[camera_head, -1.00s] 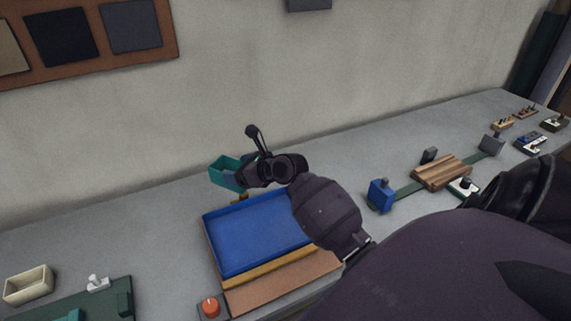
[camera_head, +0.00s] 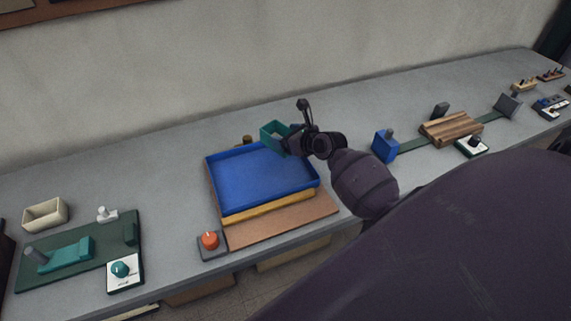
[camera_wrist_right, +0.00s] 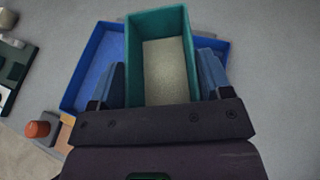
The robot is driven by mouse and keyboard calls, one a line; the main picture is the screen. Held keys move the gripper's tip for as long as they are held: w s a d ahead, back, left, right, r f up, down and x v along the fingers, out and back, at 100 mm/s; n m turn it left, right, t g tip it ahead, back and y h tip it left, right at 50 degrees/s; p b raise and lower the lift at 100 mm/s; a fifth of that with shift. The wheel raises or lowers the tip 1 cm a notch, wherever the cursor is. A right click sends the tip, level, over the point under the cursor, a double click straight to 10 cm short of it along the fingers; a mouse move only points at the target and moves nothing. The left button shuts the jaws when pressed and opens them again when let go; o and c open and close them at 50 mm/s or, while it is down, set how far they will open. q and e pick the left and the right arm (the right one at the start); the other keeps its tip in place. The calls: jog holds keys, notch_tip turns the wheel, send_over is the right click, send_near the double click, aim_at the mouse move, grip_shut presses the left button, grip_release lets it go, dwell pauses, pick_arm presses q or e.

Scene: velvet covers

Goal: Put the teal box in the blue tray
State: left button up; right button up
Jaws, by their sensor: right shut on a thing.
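The teal box (camera_head: 273,133) is a small open-topped box with a pale inside floor. My right gripper (camera_head: 292,142) is shut on it, with a finger on each side of the teal box (camera_wrist_right: 160,12) in the right wrist view. The blue tray (camera_head: 260,173) is empty and sits on a wooden base in the middle of the table. In the head view the box overlaps the tray's back right corner. In the right wrist view the blue tray (camera_wrist_right: 85,80) shows behind and below the box. My left gripper is out of view.
A red-orange knob on a grey base (camera_head: 209,241) stands at the tray's front left. A cream bin (camera_head: 45,213) and a green board (camera_head: 80,250) lie at the left. A blue block (camera_head: 385,146) and a wooden block (camera_head: 450,128) stand at the right.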

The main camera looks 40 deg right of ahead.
notch_tip(320, 180, down, 6)
jog(key=shift+f+b, duration=0.15)
jog(key=shift+b, duration=0.7)
notch_tip(320, 180, down, 4)
jog(key=shift+f+b, duration=0.2)
jog(key=shift+b, duration=0.7)
jog(key=shift+r, duration=0.1)
jog(key=shift+f, duration=0.25)
jog(key=o, duration=0.9)
jog(key=shift+o, duration=0.3)
